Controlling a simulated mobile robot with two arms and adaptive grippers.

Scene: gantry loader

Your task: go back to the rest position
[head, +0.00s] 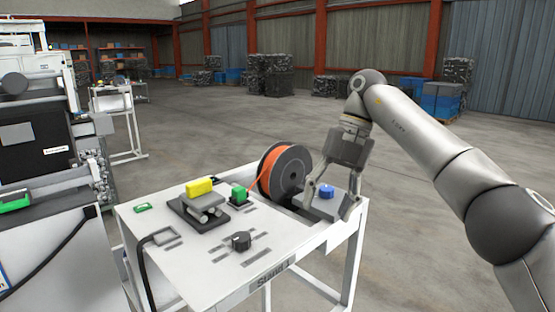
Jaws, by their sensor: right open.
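My right gripper (333,199) is open and points down over the right end of a white stand (205,277) labelled "Stand 1". A blue knob (327,191) shows between its fingers; I cannot tell whether they touch it. My right arm comes in from the right. A spool of orange filament (285,170) with dark flanges stands upright in the stand, just left of the gripper. My left gripper is not in view.
The stand carries a yellow block (200,186) on a dark roller unit, a green block (239,194) and a black knob (241,240). A white machine (45,150) stands at the left. Open concrete floor (235,125) lies behind; stacked bales (270,75) stand far back.

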